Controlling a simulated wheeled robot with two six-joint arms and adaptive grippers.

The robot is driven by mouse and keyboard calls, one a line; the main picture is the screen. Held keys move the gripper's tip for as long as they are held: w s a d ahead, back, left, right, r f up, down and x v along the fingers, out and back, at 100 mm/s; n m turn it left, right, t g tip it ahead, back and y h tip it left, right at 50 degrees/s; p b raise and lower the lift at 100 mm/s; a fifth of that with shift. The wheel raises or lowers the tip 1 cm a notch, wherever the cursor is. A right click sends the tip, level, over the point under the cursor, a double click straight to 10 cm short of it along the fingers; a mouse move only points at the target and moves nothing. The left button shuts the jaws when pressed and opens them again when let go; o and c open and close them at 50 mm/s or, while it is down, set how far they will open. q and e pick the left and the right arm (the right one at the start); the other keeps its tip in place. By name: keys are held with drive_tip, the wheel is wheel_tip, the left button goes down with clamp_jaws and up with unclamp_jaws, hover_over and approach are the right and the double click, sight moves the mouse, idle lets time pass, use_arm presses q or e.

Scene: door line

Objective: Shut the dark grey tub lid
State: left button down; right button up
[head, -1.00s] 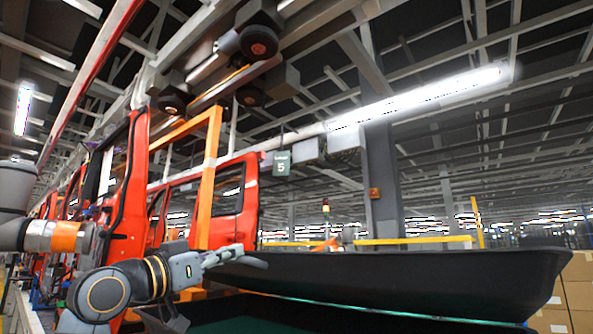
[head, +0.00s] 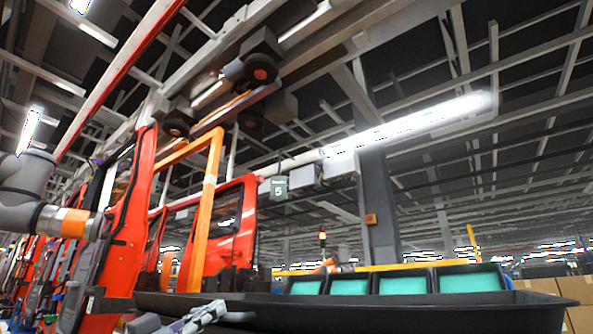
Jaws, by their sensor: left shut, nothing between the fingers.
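The dark grey tub lid (head: 400,313) shows as a long, nearly black shape across the bottom of the head view. Its upper edge runs almost level, and its lower part is cut off by the frame. I cannot tell whether it rests on the tub, which is hidden or out of frame. My left gripper (head: 236,317) is at the bottom, left of the middle, with its fingers shut and empty. It overlaps the near side of the lid in the picture; I cannot tell whether it touches. My right gripper is not in view.
Several black bins with teal insides (head: 405,284) stand behind the lid. Cardboard boxes (head: 545,287) are at the far right. Red door frames (head: 122,230) and an orange frame (head: 203,205) stand at the left. A grey pillar (head: 379,200) rises behind.

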use_arm(q)
drive_tip(key=shift+d+f, duration=0.1)
drive_tip(key=shift+f, duration=0.75)
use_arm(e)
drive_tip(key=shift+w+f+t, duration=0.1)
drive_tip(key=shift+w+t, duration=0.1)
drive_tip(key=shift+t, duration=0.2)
use_arm(q)
wheel_tip(320, 180, up, 5)
drive_tip(key=s+a+p, duration=0.1)
drive_tip(key=p, duration=0.3)
drive_tip(key=b+v, duration=0.2)
drive_tip(key=v, duration=0.8)
drive_tip(key=shift+d+f, duration=0.35)
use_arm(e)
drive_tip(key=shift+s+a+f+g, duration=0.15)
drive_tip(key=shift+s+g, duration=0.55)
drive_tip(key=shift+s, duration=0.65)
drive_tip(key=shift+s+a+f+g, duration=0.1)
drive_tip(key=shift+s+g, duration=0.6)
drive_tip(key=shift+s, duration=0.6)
use_arm(q)
drive_tip(key=shift+s, duration=0.1)
